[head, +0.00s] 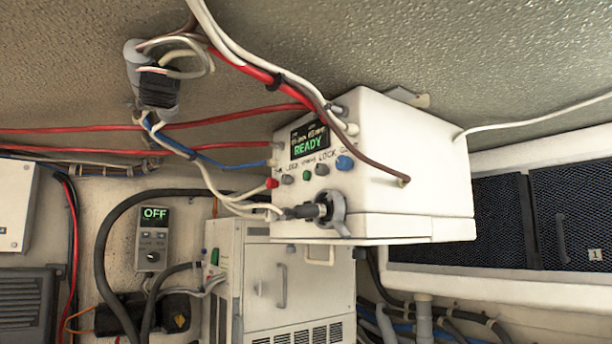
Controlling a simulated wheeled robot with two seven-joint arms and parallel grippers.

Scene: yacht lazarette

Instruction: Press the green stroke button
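A white control box (415,160) hangs in the middle of the head view, close under the rough ceiling. Its front face has a small dark screen (309,141) with green text reading READY. Below the screen is a row of buttons under small labels that are hard to read. The green button (307,175) sits in this row between two grey ones. A red button (271,184) is at the left end and a larger blue knob (345,162) at the right end. Neither of my grippers shows in this view.
A grey ring-shaped connector (335,208) with a dark plug juts out below the buttons. Pale cables (208,175) and a red cable (240,62) cross close to the box. A grey controller (153,240) reading OFF and a white cabinet (300,285) stand lower left and below.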

